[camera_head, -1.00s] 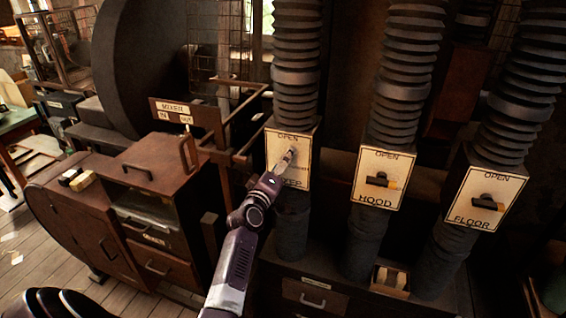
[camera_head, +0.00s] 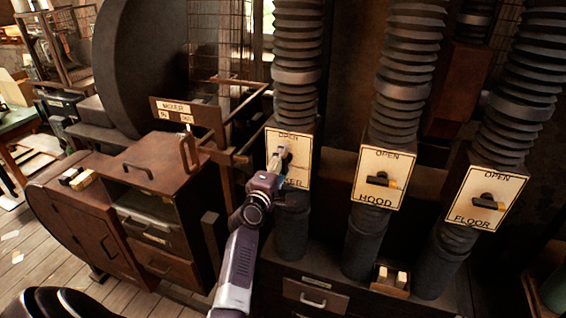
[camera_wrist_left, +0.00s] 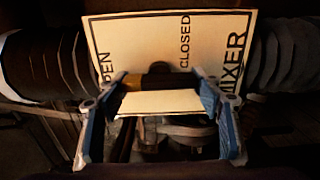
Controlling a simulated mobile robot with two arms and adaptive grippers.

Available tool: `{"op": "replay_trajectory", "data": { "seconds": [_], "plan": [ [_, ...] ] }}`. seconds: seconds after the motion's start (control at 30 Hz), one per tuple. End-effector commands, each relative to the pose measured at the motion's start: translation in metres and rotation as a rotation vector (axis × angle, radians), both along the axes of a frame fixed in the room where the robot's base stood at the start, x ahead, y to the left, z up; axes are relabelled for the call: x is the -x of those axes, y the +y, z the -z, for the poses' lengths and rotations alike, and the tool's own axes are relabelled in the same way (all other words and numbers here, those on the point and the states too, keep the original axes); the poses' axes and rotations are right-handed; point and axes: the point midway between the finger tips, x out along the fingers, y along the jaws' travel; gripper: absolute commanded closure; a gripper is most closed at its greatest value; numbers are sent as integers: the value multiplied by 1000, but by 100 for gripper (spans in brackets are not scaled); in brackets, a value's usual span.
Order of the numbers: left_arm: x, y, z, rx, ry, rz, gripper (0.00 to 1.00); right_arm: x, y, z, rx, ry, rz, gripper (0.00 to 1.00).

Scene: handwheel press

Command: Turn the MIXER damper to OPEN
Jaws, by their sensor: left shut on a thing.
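The MIXER damper plate (camera_head: 272,146) is a cream panel on the leftmost duct, with OPEN at its top; my gripper covers part of its name. The plate also shows in the left wrist view (camera_wrist_left: 135,35), turned sideways, with OPEN at left, CLOSED at top and MIXER at right. My left gripper (camera_head: 280,158) is at the plate's handle. In the left wrist view, its blue fingers (camera_wrist_left: 160,92) are shut on the damper handle (camera_wrist_left: 155,80), dark with a yellowish end towards the OPEN side. The handle is mostly hidden in the head view. My right gripper is not in view.
The HOOD damper (camera_head: 377,180) and FLOOR damper (camera_head: 485,202) stand to the right, handles lying sideways. A brown cabinet (camera_head: 150,165) with drawers and a metal rail (camera_head: 235,145) are close left of my arm.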

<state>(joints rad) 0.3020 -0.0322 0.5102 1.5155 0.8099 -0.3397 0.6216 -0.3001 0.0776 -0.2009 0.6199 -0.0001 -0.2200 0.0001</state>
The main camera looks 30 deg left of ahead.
Motion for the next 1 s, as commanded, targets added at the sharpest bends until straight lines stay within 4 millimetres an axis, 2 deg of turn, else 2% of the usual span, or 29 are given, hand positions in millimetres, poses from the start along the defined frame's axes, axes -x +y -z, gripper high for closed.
{"op": "replay_trajectory", "data": {
  "seconds": [0.33,0.37,0.53,0.87,1.0],
  "plan": [
    [0,0,0,10,-2,1,64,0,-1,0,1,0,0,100],
    [0,0,0,10,-2,1,39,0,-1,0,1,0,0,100],
    [0,0,0,9,-2,1,22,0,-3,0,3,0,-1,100],
    [2,-1,0,6,-1,0,22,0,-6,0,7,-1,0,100],
    [13,-4,1,7,-1,1,22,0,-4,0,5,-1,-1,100]
  ]
}}
